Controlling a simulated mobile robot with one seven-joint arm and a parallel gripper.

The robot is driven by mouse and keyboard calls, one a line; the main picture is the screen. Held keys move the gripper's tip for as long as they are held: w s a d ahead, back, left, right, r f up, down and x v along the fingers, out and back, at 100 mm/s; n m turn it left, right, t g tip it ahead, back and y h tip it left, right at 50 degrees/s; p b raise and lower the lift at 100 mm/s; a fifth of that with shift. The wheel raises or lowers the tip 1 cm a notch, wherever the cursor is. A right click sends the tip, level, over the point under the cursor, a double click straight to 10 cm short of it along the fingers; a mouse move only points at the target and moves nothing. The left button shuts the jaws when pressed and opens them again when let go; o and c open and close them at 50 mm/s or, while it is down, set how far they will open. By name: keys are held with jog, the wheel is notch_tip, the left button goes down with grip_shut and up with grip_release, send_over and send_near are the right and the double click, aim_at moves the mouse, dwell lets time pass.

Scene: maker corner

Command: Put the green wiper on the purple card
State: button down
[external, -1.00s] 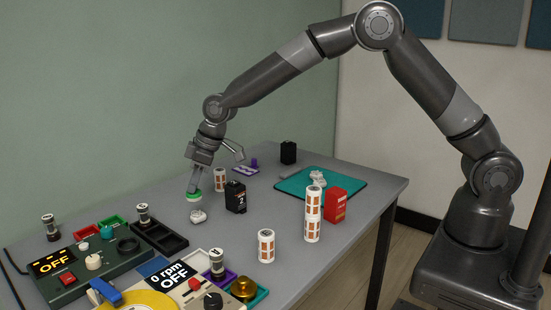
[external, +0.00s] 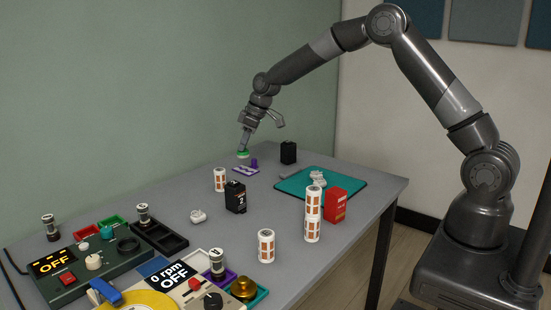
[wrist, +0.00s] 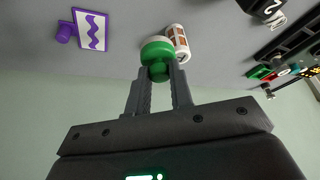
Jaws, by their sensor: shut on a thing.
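My gripper (external: 245,149) is shut on the green wiper (external: 243,154), which has a green top and a pale pad. In the wrist view the green wiper (wrist: 158,52) sits between the fingertips (wrist: 160,78). It hangs above the far part of the table. The purple card (external: 245,171) lies flat on the table, a little below and beside the wiper in the external view. In the wrist view the purple card (wrist: 91,30) shows a wavy purple line on white, left of the wiper and apart from it.
A small purple piece (external: 254,163) stands beside the card. An orange-and-white cylinder (external: 219,180), a black box (external: 235,197) and another black box (external: 288,153) stand nearby. A teal mat (external: 290,187) lies to the right. Control panels fill the near left.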

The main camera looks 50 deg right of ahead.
jog(key=d+m, duration=0.2)
jog(key=d, duration=1.9)
send_near(250, 170)
jog(key=shift+w+a+r+h, duration=0.15)
jog(key=shift+w+a+h, duration=0.15)
jog(key=shift+w+a, duration=0.35)
jog(key=shift+f, duration=1.9)
jog(key=shift+s+f, duration=0.1)
jog(key=shift+f, duration=0.05)
jog(key=c, duration=1.3)
grip_release()
